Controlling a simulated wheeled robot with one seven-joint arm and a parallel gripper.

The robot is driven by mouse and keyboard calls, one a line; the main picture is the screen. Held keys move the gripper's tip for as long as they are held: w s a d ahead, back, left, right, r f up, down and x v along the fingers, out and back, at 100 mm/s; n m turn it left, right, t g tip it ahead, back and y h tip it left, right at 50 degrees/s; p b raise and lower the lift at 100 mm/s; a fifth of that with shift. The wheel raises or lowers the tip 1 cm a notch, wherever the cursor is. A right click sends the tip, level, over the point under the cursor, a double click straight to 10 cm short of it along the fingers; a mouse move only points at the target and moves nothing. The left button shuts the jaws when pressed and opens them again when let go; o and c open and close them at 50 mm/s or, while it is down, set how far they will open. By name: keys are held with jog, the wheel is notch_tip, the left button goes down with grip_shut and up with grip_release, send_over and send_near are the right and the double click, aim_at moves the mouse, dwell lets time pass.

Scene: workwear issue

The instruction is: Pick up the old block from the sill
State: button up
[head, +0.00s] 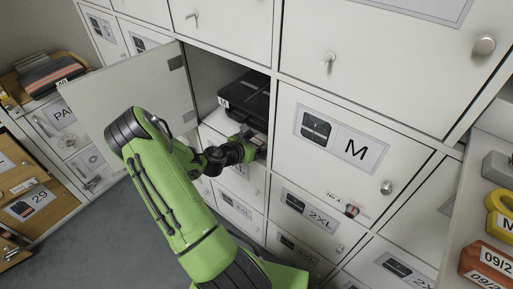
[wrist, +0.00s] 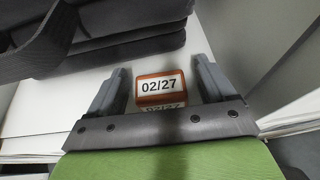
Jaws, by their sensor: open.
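A small orange-framed block (wrist: 157,87) with a white label reading 02/27 sits on the pale floor of an open locker, near its front edge. In the wrist view it lies between the two dark fingers of my gripper (wrist: 161,68), with space on both sides. My gripper is open and holds nothing. In the head view my gripper (head: 257,148) reaches the front of the open locker, and the block is mostly hidden by it there.
A black case (head: 246,95) lies in the locker just behind the block; it also shows in the wrist view (wrist: 95,35). The open locker door (head: 130,92) stands left of my arm. At right, a shelf holds an orange block (head: 488,262) and a yellow one (head: 497,212).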

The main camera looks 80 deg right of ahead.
jog(key=shift+d+f, duration=0.1)
jog(key=shift+d, duration=0.1)
jog(key=c, duration=1)
jog(key=shift+c, duration=0.2)
